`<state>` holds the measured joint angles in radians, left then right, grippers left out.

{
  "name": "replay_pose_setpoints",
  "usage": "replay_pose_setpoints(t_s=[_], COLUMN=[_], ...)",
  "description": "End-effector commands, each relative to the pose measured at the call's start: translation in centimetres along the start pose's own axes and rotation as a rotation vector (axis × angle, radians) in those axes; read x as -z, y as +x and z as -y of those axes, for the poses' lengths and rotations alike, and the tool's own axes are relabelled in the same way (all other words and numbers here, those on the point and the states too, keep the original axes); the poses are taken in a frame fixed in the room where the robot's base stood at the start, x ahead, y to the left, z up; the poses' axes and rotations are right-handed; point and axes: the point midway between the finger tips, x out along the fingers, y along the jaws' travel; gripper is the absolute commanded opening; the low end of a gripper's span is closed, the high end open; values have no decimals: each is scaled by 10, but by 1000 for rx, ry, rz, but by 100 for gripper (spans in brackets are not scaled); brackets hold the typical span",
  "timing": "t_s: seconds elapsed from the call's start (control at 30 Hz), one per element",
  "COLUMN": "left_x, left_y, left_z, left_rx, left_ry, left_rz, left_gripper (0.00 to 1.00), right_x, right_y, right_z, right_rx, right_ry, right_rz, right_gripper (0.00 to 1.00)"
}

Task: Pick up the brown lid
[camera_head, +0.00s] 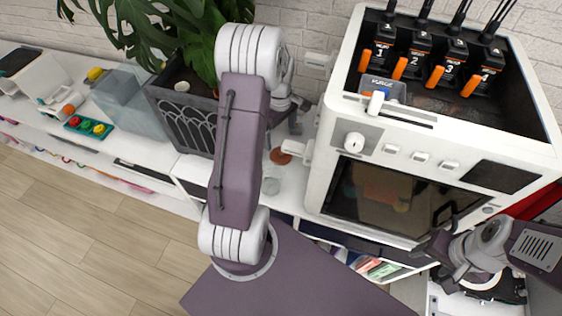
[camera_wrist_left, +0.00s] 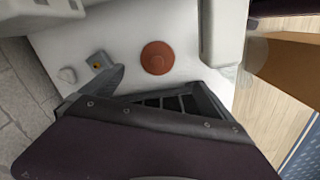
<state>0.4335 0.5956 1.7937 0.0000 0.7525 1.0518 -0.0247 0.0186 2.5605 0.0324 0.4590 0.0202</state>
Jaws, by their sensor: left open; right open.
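The brown lid (camera_head: 280,156) is a small round reddish-brown disc lying flat on the white counter, between the planter and the white machine. It also shows whole in the left wrist view (camera_wrist_left: 157,58), with bare white surface around it. My left gripper (camera_head: 296,122) is partly hidden behind my left arm, just behind and above the lid and apart from it; it is open and empty. My right gripper (camera_head: 446,252) is open and empty, low in front of the white machine, far to the right of the lid.
The white machine (camera_head: 325,150) with a glass door stands right of the lid and carries several numbered black devices. A dark planter (camera_head: 185,125) with a leafy plant stands left. A colored button toy (camera_head: 88,127) lies far left.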

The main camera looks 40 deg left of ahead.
Motion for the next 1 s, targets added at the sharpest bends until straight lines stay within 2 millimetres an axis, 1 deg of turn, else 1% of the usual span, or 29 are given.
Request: replay_pose_setpoints(t_s=[0.03, 0.1, 0.27, 0.5, 0.67, 0.7, 0.9, 1.0], left_x=[0, 0, 0, 0, 0, 0, -1, 0], left_y=[14, 22, 20, 53, 59, 63, 99, 108], left_z=[0, 0, 0, 0, 0, -1, -3, -4], left_rx=[0, 0, 0, 3, 1, 2, 3, 1], left_ry=[0, 0, 0, 0, 0, 0, 0, 0], left_rz=[0, 0, 0, 1, 1, 1, 2, 1], left_gripper=[99, 99, 99, 99, 99, 99, 99, 99], right_x=[-1, -2, -2, -2, -2, -2, -1, -2], right_y=[14, 22, 19, 18, 18, 18, 16, 16], right_z=[0, 0, 0, 0, 0, 0, 0, 0], right_rx=[0, 0, 0, 0, 0, 0, 0, 0], right_ry=[0, 0, 0, 0, 0, 0, 0, 0], right_rz=[0, 0, 0, -1, 0, 0, 0, 0], right_gripper=[60, 60, 60, 60, 60, 60, 60, 60])
